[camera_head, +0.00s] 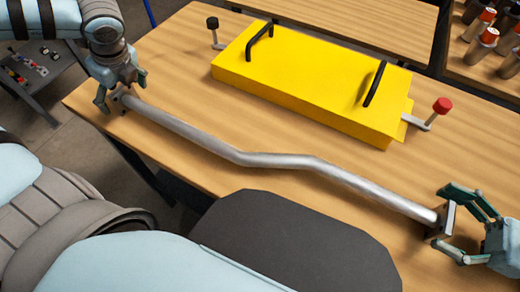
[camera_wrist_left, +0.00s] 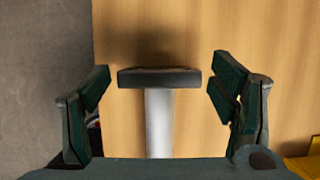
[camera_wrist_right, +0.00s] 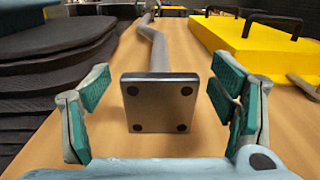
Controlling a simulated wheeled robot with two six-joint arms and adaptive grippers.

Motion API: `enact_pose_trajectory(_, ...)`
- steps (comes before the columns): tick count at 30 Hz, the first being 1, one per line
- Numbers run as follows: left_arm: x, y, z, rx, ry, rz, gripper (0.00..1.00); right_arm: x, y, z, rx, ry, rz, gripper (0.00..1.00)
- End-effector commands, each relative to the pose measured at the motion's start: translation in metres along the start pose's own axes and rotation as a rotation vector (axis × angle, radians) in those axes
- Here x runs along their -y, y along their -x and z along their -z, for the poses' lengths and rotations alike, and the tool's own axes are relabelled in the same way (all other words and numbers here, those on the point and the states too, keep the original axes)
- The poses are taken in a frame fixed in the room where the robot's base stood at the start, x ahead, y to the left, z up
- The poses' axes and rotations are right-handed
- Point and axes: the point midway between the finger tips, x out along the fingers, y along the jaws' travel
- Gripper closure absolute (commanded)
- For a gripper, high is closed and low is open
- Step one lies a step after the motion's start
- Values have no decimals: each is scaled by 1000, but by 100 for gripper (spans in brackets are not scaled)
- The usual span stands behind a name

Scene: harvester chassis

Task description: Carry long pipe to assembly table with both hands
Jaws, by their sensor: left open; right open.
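The long silver pipe (camera_head: 240,157) has a bend in its middle and a square flange at each end. It lies across the wooden table (camera_head: 180,70). My left gripper (camera_head: 118,98) is open at the pipe's left end. In the left wrist view the left flange (camera_wrist_left: 160,77) sits between the spread fingers, with gaps on both sides. My right gripper (camera_head: 455,222) is open around the right end. In the right wrist view the right flange (camera_wrist_right: 159,103), with bolt holes in its corners, faces me between the fingers and touches neither.
A yellow box (camera_head: 310,85) with two black handles stands on the table behind the pipe. A red-knobbed lever (camera_head: 440,106) and a black-knobbed lever (camera_head: 213,25) stick out at its ends. A second wooden table (camera_head: 370,25) and a rack of bottle-like items (camera_head: 485,40) are behind.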

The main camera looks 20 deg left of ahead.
Motion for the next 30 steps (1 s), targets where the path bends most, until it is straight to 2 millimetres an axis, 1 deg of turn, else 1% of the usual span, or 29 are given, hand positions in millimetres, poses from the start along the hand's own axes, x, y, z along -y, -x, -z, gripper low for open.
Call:
enact_pose_trajectory(7,0,-1,0,0,0,0,22,0,-1,0,-1,0,0,22)
enact_pose_trajectory(8,0,-1,0,0,0,0,23,0,-1,0,-1,0,0,23)
enact_pose_trajectory(9,0,-1,0,0,0,0,30,0,-1,0,-1,0,0,30)
enact_pose_trajectory(22,0,-1,0,0,-1,0,98,0,0,0,-1,0,0,98)
enact_pose_trajectory(23,0,-1,0,0,-1,0,100,0,0,0,-1,0,0,100)
enact_pose_trajectory(30,0,0,-1,2,-1,1,100,0,0,-1,2,0,0,100)
